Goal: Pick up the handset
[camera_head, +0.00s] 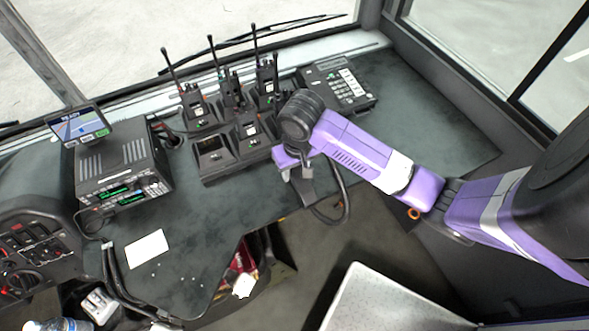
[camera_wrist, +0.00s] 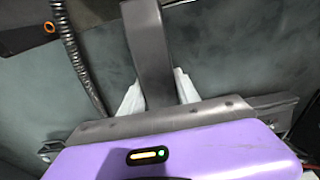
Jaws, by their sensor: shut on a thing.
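The handset (camera_wrist: 150,45) is a long dark grey bar running up the middle of the wrist view. My gripper (camera_wrist: 157,92) is shut on it, with a pale finger on each side. In the head view my gripper (camera_head: 287,174) is over the front part of the dashboard, below the radio rack. A dark part of the handset (camera_head: 306,190) shows just under it; the rest is hidden by my gripper and arm. A ribbed black cord (camera_wrist: 75,50) runs beside the handset and hangs in a loop in the head view (camera_head: 346,205).
A charger rack (camera_head: 212,163) with several upright walkie-talkies stands behind my gripper. A desk phone base with keys (camera_head: 345,88) is behind my arm. A radio unit (camera_head: 125,165) is at left. A pale seat or panel (camera_head: 390,305) is below; the dashboard's right part is clear.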

